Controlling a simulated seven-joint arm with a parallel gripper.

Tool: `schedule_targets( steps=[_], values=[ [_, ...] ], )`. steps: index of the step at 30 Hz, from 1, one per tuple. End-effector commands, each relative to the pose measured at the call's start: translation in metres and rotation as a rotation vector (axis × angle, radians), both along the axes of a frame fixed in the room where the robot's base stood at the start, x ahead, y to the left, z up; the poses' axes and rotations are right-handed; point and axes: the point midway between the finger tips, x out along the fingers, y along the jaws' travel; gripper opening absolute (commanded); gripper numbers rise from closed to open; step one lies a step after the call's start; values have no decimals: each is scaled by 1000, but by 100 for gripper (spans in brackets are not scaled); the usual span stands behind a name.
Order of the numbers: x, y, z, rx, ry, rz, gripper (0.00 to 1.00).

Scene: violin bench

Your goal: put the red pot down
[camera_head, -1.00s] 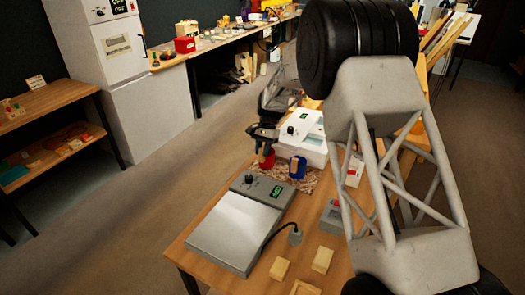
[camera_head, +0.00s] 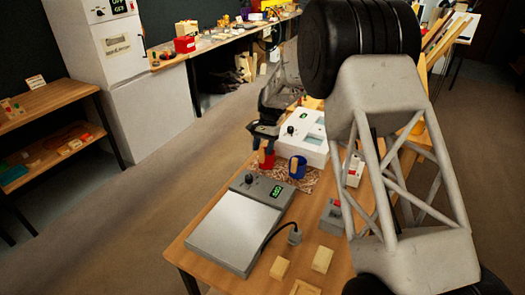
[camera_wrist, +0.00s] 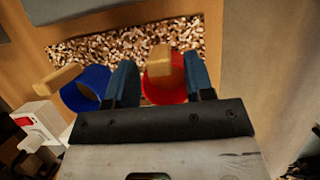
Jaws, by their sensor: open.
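The red pot (camera_head: 267,161) stands on or at the edge of a speckled mat (camera_wrist: 110,47) on the bench. A pale wooden piece sticks up out of it. My gripper (camera_head: 265,138) is over the red pot, jaws pointing down. In the wrist view the red pot (camera_wrist: 164,91) sits between the two blue-grey fingers of my gripper (camera_wrist: 160,80), which are open on either side of it. I cannot tell whether a finger touches it. The pot's base is hidden.
A blue pot (camera_head: 297,167) with a wooden piece stands close beside the red pot, next to one finger. A white machine (camera_head: 306,137) is behind the pots. A grey plate device with a green display (camera_head: 238,222) and wooden blocks (camera_head: 322,258) lie nearer.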

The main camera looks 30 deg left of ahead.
Motion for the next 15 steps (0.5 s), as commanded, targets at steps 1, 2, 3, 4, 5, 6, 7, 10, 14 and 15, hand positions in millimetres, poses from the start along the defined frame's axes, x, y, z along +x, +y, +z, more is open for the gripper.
schedule_targets(
  steps=[1,2,3,4,5,6,7,10,14,15],
  values=[
    [3,0,6,1,-1,0,48],
    [4,0,9,1,-1,0,48],
    [6,0,14,1,-1,0,48],
    [7,0,18,1,-1,0,48],
    [9,0,21,1,-1,0,48],
    [11,0,27,1,-1,0,48],
    [13,0,32,1,-1,0,48],
    [20,0,47,2,-2,-1,48],
    [28,0,67,2,-2,-1,48],
    [30,0,72,1,-1,0,48]
  ],
)
